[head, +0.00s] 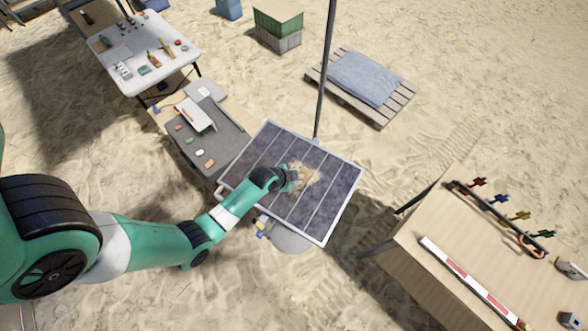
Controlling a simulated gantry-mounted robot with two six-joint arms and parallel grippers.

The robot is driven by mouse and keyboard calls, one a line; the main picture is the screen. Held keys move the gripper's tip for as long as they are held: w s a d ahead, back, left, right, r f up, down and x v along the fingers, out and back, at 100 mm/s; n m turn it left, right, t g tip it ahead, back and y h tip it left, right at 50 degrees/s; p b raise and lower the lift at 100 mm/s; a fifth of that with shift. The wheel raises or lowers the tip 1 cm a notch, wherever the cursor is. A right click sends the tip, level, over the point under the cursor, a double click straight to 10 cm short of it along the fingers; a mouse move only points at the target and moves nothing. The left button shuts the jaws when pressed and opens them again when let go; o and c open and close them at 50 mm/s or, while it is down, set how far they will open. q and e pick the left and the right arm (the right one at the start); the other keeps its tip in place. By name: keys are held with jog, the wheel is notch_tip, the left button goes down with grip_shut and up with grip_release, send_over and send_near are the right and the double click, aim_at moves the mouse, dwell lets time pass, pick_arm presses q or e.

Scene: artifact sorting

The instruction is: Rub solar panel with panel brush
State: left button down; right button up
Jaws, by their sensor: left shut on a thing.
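The solar panel (325,214) is a dark, tilted panel with light frame edges and pale dividing lines, in the middle of the head view. A sandy tan patch (306,177) lies on it near its centre. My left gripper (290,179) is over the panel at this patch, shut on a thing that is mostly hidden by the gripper. It looks like the panel brush, but its shape is too small to make out. I cannot tell whether it touches the panel. My right gripper is not in view.
A thin dark pole (324,75) rises behind the panel. A grey-topped table (226,139) with small items stands close at its left. A wooden table (420,285) with a red-white bar (468,281) is at the right. Open sand lies between.

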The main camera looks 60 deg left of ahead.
aim_at(309, 171)
pick_arm(q)
jog(key=shift+w+a+f+b, duration=0.15)
jog(key=shift+w+a+b, duration=0.3)
jog(key=shift+w, duration=0.3)
jog(key=shift+w+a, duration=0.15)
jog(key=shift+w, duration=0.05)
jog(key=shift+w+a, duration=0.2)
jog(key=shift+w, duration=0.1)
jog(key=shift+w+a+b, duration=0.3)
jog(key=shift+w+a, duration=0.1)
jog(key=shift+w, duration=0.2)
jog(key=shift+w+a+b, duration=0.25)
jog(key=shift+w+a, duration=0.1)
jog(key=shift+w, duration=0.2)
jog(key=shift+w+d, duration=0.5)
jog(key=shift+d, duration=0.3)
jog(key=shift+s+d+r+p, duration=0.15)
jog(key=shift+s+d+p, duration=0.25)
jog(key=shift+s+p, duration=0.2)
jog(key=shift+s+d+r+p, duration=0.1)
jog(key=shift+s+d+p, duration=0.25)
jog(key=shift+s+p, duration=0.25)
jog(key=shift+s+d+f, duration=0.1)
jog(key=shift+s+d, duration=0.1)
jog(key=shift+s, duration=0.15)
